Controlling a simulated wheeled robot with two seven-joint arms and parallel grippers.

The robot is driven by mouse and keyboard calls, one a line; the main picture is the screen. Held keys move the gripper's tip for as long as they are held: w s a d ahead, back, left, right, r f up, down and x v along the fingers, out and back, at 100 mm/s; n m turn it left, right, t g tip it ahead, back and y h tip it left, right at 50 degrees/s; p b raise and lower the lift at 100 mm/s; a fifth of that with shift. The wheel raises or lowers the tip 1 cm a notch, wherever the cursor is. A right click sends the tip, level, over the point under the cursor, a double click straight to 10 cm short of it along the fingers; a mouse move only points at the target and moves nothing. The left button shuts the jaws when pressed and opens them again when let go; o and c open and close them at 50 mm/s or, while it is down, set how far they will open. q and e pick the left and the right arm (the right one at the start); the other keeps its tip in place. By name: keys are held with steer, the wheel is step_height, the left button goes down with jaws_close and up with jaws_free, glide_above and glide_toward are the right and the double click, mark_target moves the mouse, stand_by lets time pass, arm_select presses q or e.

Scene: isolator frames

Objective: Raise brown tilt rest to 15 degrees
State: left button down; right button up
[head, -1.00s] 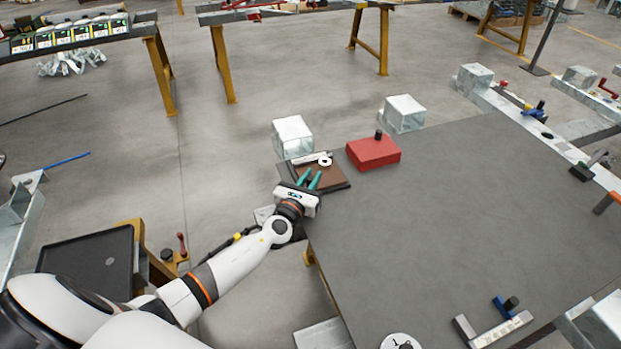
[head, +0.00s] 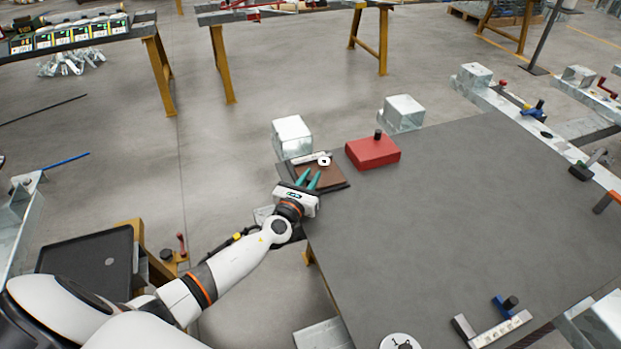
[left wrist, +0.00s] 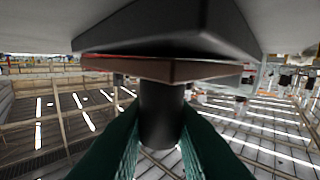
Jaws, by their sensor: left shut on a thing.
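The brown tilt rest (head: 328,176) lies at the far left corner of the grey table. Its brown plate sits over a dark base, with a white ring-shaped part on its far side. My left gripper (head: 309,181) is at its near edge. In the left wrist view, which is upside down, its green fingers (left wrist: 160,140) are shut on a dark cylindrical knob (left wrist: 160,112) at the edge of the brown plate (left wrist: 165,69). The dark base (left wrist: 165,35) shows beyond the plate. I cannot read the tilt angle. My right gripper is not in view.
A red box (head: 372,152) with a black knob stands right of the rest. Metal blocks (head: 293,136) (head: 404,112) stand behind. The table's middle (head: 450,220) is clear. A blue-handled clamp piece (head: 503,306) and a round white dial (head: 400,342) lie near the front.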

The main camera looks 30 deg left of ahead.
arm_select(q)
steer(key=shift+a, duration=0.1)
steer(key=c, duration=1.3)
jaws_free()
steer(key=shift+a, duration=0.1)
steer(key=shift+s, duration=0.1)
steer(key=shift+s, duration=0.2)
steer(key=s, duration=1.1)
steer(key=shift+s+d, duration=0.25)
steer(key=shift+d, duration=0.15)
steer(key=shift+c, duration=0.2)
